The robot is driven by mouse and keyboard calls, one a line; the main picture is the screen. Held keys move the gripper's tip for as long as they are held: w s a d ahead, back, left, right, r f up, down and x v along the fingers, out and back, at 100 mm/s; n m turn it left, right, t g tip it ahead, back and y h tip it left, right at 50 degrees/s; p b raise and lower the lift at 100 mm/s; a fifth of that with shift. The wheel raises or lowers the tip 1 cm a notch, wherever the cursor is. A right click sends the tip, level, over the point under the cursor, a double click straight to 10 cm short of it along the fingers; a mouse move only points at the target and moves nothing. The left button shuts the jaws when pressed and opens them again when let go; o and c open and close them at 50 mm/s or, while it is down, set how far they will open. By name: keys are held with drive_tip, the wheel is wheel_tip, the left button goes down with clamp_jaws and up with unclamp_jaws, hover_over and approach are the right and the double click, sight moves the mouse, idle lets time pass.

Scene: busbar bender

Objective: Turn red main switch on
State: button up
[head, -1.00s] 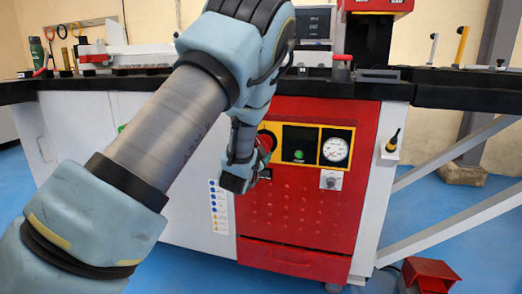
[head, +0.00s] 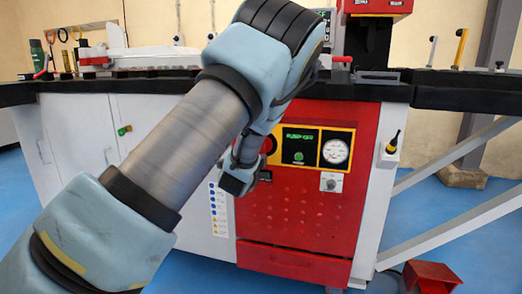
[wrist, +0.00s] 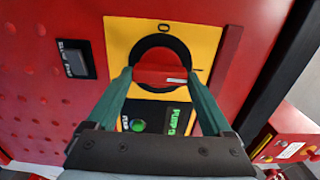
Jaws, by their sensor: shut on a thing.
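The red main switch (wrist: 160,75) is a red handle on a round black base on a yellow plate (wrist: 115,32), marked O at the top and I at the right in the wrist view. The handle lies roughly crosswise there, with its white mark towards the I side. My gripper (wrist: 158,78) is shut on the handle, one green finger at each end. In the head view my wrist (head: 240,178) is in front of the red panel and hides most of the switch.
A display reading PUMP OFF with a green light (head: 299,157) and a round gauge (head: 335,151) sit right of the switch. A keyed lock (head: 329,183) is below the gauge. The black worktop edge (head: 380,92) runs above. A red pedal box (head: 430,275) stands on the floor.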

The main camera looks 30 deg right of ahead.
idle(0.4)
drive_tip(key=o, duration=1.1)
drive_tip(key=shift+o, duration=0.2)
drive_tip(key=v, duration=1)
drive_tip(key=shift+s+a, duration=0.25)
drive_tip(key=shift+s, duration=0.1)
